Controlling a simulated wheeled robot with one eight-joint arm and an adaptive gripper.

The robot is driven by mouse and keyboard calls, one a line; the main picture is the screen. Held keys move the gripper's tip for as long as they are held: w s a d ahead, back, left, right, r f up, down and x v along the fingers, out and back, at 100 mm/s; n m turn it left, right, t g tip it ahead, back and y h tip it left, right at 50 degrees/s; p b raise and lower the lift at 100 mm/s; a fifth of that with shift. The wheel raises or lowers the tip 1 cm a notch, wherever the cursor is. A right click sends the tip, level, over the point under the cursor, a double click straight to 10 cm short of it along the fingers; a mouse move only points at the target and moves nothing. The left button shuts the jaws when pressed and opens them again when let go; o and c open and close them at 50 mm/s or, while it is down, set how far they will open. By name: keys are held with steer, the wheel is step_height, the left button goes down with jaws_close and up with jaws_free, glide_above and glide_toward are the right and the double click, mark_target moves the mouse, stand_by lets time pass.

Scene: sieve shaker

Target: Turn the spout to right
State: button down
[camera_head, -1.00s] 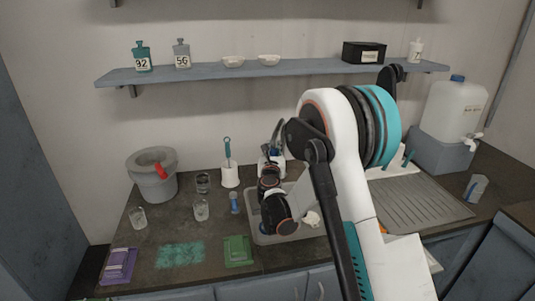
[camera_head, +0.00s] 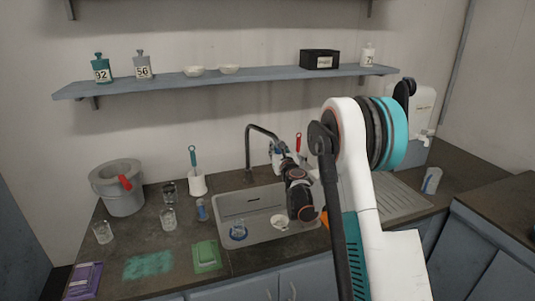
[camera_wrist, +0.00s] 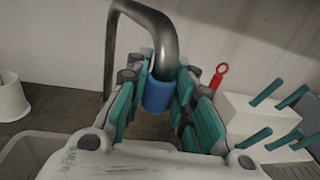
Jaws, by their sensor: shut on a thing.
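The spout (camera_head: 248,150) is a grey curved tap pipe rising behind the sink (camera_head: 228,205). In the head view it arches over to the right, to my gripper (camera_head: 280,150). In the wrist view the spout (camera_wrist: 150,22) bends down to a blue tip (camera_wrist: 158,95) between the teal-padded fingers of my gripper (camera_wrist: 160,85). My gripper is shut on this blue tip. My arm hides part of the sink's right side in the head view.
A blue item (camera_head: 238,232) and a white item (camera_head: 280,222) lie in the sink. A teal-handled brush in its white holder (camera_head: 197,186) and glasses (camera_head: 168,218) stand to the left. A white block with teal handles (camera_wrist: 255,125) is right of my gripper.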

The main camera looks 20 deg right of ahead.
steer(key=shift+w+d, duration=0.25)
steer(key=shift+d, duration=0.5)
steer(key=shift+w+d, duration=0.25)
steer(key=shift+d, duration=0.45)
steer(key=c, duration=1.4)
jaws_free()
steer(key=shift+s+d, duration=0.1)
steer(key=shift+o, duration=0.2)
steer(key=s+a, duration=0.2)
steer(key=s, duration=0.9)
steer(key=shift+s+a, duration=0.15)
steer(key=shift+s, duration=0.2)
